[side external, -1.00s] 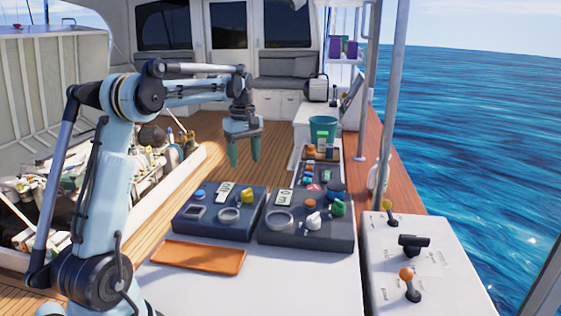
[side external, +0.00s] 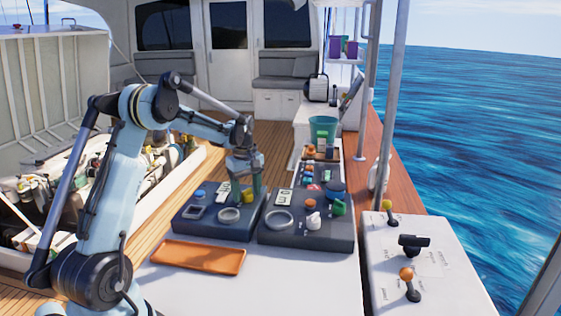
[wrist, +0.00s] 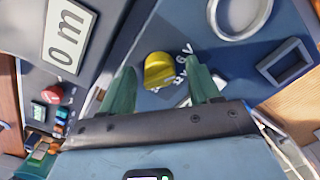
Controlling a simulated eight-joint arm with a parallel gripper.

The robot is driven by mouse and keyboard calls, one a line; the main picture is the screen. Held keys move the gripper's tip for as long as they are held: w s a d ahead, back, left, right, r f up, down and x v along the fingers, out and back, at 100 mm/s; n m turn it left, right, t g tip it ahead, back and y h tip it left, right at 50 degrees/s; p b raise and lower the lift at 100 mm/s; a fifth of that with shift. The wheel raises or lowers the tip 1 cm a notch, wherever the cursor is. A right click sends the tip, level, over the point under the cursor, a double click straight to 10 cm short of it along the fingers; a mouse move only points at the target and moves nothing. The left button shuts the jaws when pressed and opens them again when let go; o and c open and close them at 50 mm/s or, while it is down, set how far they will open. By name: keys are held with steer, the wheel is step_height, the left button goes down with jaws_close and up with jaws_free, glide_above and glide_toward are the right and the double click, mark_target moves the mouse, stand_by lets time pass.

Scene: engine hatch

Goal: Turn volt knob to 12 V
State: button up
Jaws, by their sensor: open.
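The volt knob, a yellow knob (side external: 248,196), stands on the far right part of the left dark blue panel (side external: 215,229). In the wrist view the yellow knob (wrist: 157,69) sits between my two green fingers, with white V markings beside it on the panel. Its pointer direction and the digits of the markings are hard to read. My gripper (side external: 246,187) is open and lowered over the knob; in the wrist view the fingers (wrist: 160,72) are apart on either side of it, with gaps visible. A white display is mostly hidden behind the right finger.
A ring (side external: 229,214), a square frame (side external: 195,212) and a blue knob (side external: 200,193) share this panel. The right panel (side external: 306,236) carries another ring, a white knob (side external: 313,220) and a green knob (side external: 339,207). An orange tray (side external: 198,257) lies in front.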

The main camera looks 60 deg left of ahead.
steer(key=c, duration=1)
steer(key=m, duration=0.5)
steer(key=shift+m, duration=0.4)
steer(key=m, duration=0.6)
steer(key=shift+r, duration=0.1)
steer(key=o, duration=1)
